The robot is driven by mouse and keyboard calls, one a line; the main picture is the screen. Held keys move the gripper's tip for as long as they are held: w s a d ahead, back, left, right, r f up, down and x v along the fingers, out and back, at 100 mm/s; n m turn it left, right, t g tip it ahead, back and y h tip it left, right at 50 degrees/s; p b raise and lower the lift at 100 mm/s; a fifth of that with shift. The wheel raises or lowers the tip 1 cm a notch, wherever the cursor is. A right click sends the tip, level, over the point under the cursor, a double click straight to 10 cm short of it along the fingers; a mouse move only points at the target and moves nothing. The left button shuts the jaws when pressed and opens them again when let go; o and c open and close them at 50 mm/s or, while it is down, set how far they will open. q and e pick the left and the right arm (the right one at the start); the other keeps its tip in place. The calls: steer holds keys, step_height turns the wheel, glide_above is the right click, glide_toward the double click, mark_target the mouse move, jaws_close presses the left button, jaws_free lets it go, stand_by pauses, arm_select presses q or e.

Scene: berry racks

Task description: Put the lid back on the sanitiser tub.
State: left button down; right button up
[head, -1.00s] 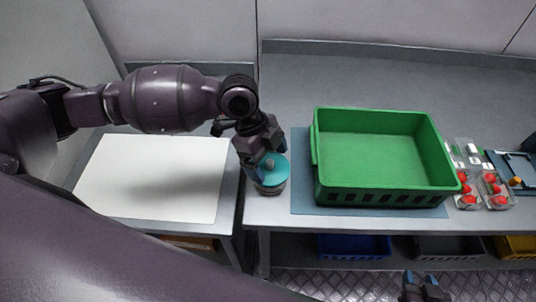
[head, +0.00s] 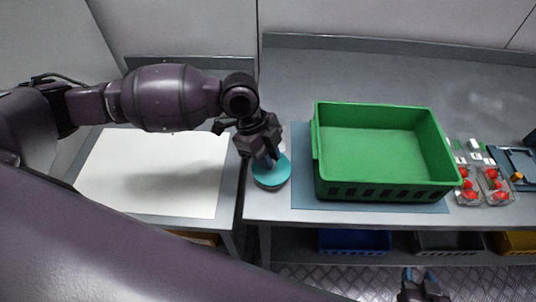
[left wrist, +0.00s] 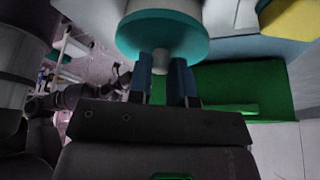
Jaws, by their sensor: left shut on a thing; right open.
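The teal round lid (head: 272,173) is over the sanitiser tub (head: 273,187) at the near left corner of the right-hand table. Only a thin band of the tub shows below the lid, and I cannot tell whether the lid touches its rim. My left gripper (head: 269,160) points down at the lid from above. In the left wrist view, the fingers (left wrist: 166,82) are shut on the lid's pale knob (left wrist: 165,62), with the teal disc (left wrist: 160,33) beyond it. My right gripper (head: 420,276) is open and empty at the bottom edge of the head view.
A green crate (head: 390,190) stands on a blue mat (head: 302,190) just right of the tub. Clear punnets of red berries (head: 467,189) lie further right. A white board (head: 150,175) covers the left table. Blue, grey and yellow bins are on the shelf below.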

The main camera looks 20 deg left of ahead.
arm_select(q)
steer(key=shift+r, duration=0.15)
steer(key=shift+a, duration=0.1)
steer(key=shift+a+r+p, duration=0.1)
steer(key=shift+r+p, duration=0.15)
steer(key=shift+p, duration=0.3)
stand_by(0.7)
steer(key=shift+p, duration=0.35)
stand_by(0.3)
